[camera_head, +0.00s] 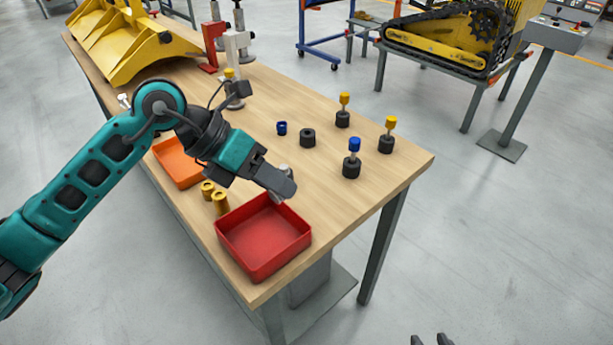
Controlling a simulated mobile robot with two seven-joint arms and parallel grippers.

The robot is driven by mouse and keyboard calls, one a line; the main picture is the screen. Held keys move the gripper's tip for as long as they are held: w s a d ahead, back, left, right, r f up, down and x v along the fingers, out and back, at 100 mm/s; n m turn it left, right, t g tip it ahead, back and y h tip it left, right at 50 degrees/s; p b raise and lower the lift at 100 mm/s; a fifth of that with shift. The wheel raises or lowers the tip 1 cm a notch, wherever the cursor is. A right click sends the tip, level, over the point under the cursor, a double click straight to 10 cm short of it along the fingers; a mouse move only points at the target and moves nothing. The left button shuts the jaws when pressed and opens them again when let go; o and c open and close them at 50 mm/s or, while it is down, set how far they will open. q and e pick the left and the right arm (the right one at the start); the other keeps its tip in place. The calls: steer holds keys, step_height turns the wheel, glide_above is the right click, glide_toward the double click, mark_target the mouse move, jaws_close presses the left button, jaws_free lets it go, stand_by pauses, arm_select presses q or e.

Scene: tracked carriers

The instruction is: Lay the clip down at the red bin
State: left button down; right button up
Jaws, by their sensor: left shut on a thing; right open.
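The red bin (262,262) sits at the near corner of the wooden table, open at the top and empty as far as I can see. My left gripper (282,190) is above the bin's back rim, its fingers pointing down to the right. It is shut on a small grey thing, which I take to be the clip (278,199); the fingers hide most of it. My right gripper (430,340) is open, at the bottom edge of the view, well away from the table, and only its dark fingertips show.
Two yellow brass-like cylinders (220,203) stand left of the bin, near an orange bin (178,162) partly behind my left arm. Several black holders with yellow or blue tops (352,145) stand to the right. The tabletop (330,210) right of the red bin is clear.

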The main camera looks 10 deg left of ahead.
arm_select(q)
steer(key=shift+w+d, duration=0.15)
steer(key=shift+d, duration=0.35)
arm_select(e)
steer(key=shift+w+d, duration=0.15)
steer(key=shift+d, duration=0.35)
steer(key=shift+a, duration=0.1)
arm_select(q)
steer(key=shift+w, duration=0.15)
arm_select(e)
steer(key=shift+f, duration=0.1)
arm_select(q)
step_height(320, 180, down, 7)
steer(key=b, duration=0.6)
steer(key=shift+f+b, duration=0.55)
steer(key=shift+f, duration=0.4)
arm_select(e)
steer(key=shift+y, duration=0.4)
steer(key=f, duration=0.1)
steer(key=a+f, duration=0.1)
steer(key=f, duration=0.1)
steer(key=w+f, duration=0.1)
steer(key=f, duration=0.1)
steer(key=shift+a, duration=0.3)
steer(key=shift+s, duration=0.1)
arm_select(q)
steer(key=c, duration=0.8)
jaws_free()
arm_select(e)
steer(key=shift+d, duration=0.15)
